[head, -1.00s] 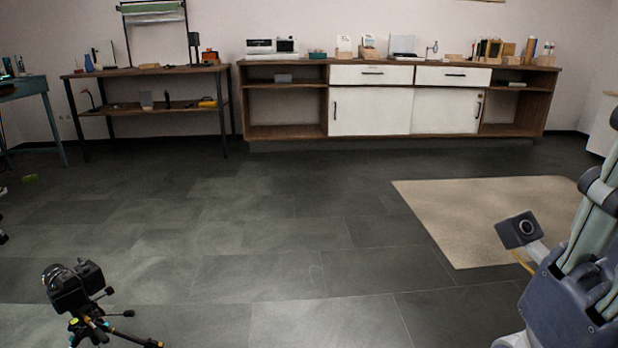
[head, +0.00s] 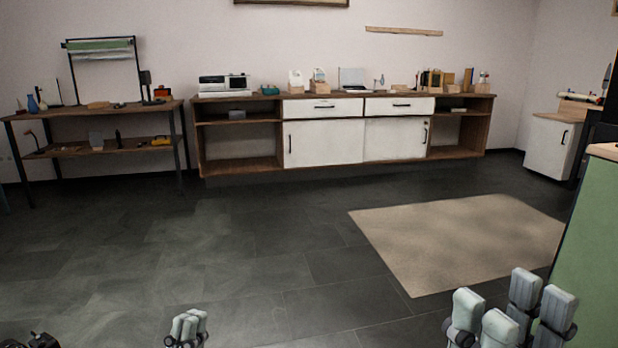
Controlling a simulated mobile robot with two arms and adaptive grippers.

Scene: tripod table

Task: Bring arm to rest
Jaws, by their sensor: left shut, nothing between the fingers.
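My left gripper (head: 187,328) shows at the bottom edge of the head view, left of the middle. Its pale grey fingers point up and stand close together, shut with nothing between them. My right gripper (head: 511,312) is at the bottom right, larger in view, with its pale fingers pointing up. Gaps show between its fingers, and nothing is seen held in it. The arms below both grippers are mostly cut off by the frame.
A black camera (head: 40,341) is just visible at the bottom left corner. A green-sided cabinet (head: 590,240) stands close behind the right gripper. A beige rug (head: 460,240) lies on open dark floor. A long sideboard (head: 340,145) and a shelf table (head: 95,145) line the far wall.

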